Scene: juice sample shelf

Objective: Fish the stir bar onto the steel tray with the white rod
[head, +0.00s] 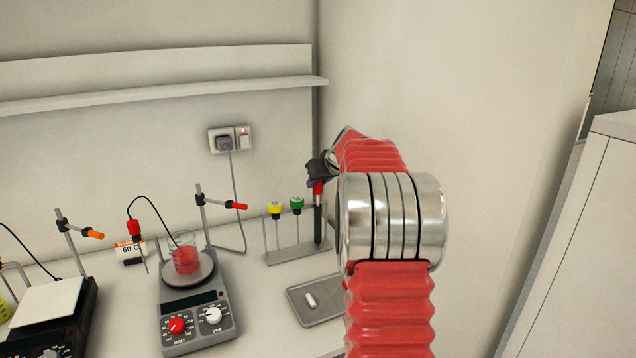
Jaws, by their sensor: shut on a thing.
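The steel tray (328,313) lies on the bench at the lower middle, partly hidden by my arm. A small white capsule-shaped stir bar (310,300) lies on it. A beaker with red liquid (186,260) stands on a hotplate (194,306) to the left; no stir bar can be made out inside it. My gripper (319,172) is above the right end of a rod rack (290,254). It is shut on the red top of a rod (318,189). A dark upright stem shows below that top; whether it is the rod or part of the rack, I cannot tell.
Yellow-topped (275,210) and green-topped (297,205) rods stand in the rack. A clamp stand (204,215) rises behind the hotplate, and a red-handled probe (135,230) hangs left of the beaker. A wall shelf (170,90) runs above. A wall stands close on the right.

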